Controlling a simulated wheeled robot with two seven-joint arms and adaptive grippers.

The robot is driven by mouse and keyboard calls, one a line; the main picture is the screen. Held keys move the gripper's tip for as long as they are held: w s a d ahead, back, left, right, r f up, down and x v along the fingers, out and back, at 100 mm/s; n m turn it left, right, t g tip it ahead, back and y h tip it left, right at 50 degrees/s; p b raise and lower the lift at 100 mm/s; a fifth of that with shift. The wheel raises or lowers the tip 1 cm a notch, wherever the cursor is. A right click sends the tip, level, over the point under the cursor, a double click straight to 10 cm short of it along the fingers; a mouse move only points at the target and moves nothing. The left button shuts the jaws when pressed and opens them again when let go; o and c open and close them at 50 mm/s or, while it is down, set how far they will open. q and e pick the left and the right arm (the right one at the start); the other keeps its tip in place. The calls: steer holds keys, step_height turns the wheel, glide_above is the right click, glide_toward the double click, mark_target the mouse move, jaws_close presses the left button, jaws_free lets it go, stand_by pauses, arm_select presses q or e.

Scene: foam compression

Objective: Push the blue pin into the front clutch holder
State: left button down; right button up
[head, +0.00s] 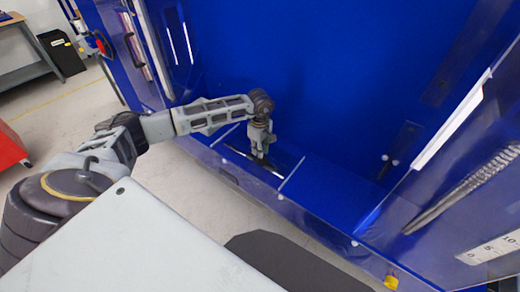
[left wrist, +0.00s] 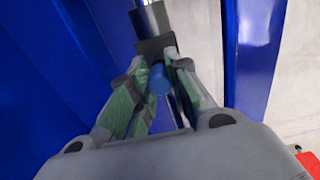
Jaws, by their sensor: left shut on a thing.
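The blue pin (left wrist: 160,80) shows in the left wrist view as a short round blue piece between the green-padded fingers. My left gripper (left wrist: 157,72) is shut on it. Just beyond the fingertips is a dark square block (left wrist: 154,47), which looks like the clutch holder. The pin's far end meets or overlaps the block in the picture; I cannot tell how deep it sits. In the head view my left gripper (head: 262,152) points down at the blue machine's low ledge, and hides the pin. My right gripper is not in view.
The blue machine (head: 290,60) has a tall back wall and a ledge (head: 325,190) with free room right of the gripper. A clear panel with a coiled hose (head: 470,185) stands at right. A red cabinet (head: 10,148) and a workbench (head: 35,45) stand far left.

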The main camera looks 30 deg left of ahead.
arm_select(q)
steer(key=shift+f, duration=0.35)
steer(key=c, duration=1.3)
jaws_free()
steer(key=shift+o, duration=0.2)
steer(key=shift+r+p, duration=1.3)
steer(key=shift+r, duration=1.7)
steer(key=shift+r, duration=0.15)
step_height(320, 180, up, 12)
steer(key=shift+f, duration=0.2)
